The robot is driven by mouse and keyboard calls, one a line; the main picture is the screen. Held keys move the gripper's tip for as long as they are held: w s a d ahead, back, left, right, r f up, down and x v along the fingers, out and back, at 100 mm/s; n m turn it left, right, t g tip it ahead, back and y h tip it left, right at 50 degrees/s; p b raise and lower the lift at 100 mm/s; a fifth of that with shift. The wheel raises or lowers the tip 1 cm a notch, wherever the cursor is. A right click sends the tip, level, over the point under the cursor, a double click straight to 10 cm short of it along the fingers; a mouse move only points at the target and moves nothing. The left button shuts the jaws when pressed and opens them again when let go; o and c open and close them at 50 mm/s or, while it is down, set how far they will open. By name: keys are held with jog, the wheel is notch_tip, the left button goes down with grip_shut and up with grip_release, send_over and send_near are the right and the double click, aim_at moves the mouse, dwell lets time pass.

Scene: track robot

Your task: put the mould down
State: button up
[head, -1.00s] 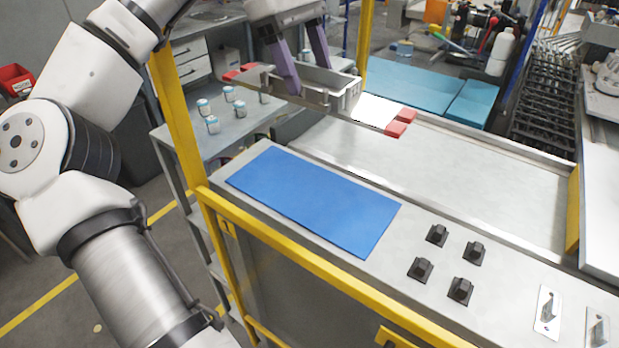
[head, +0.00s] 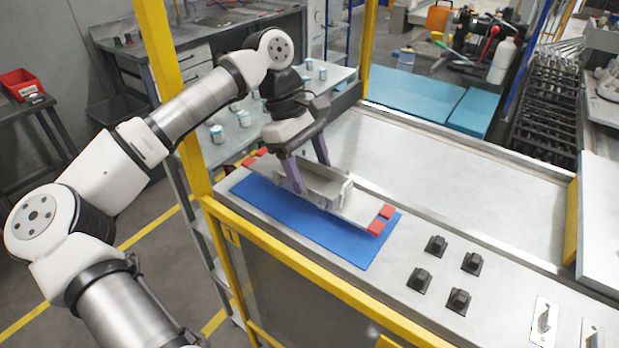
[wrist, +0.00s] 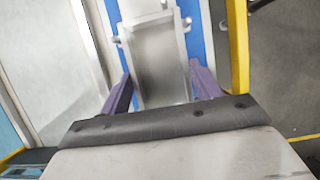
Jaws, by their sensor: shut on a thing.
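The mould (head: 345,193) is a grey metal trough on a long flat plate with red blocks at its ends. My gripper (head: 313,178) is shut on the mould, one purple finger on each side of the trough. The mould is over the blue mat (head: 262,197) on the bench, lined up roughly along it. I cannot tell whether it touches the mat. In the wrist view the mould (wrist: 160,65) lies between the two purple fingers, with blue of the mat (wrist: 194,40) beside it. The mould hides much of the mat's middle.
Several black knobs (head: 437,246) stand on the bench right of the mat. A yellow frame (head: 300,258) runs along the bench's front, with a yellow post (head: 160,75) at left. Several small cups (head: 217,134) stand on a table behind. The wide grey surface (head: 450,190) behind the mat is clear.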

aim_at(310, 182)
jog(key=shift+f+p, duration=0.4)
jog(key=shift+f, duration=1.4)
jog(key=shift+f, duration=0.15)
jog(key=o, duration=1.4)
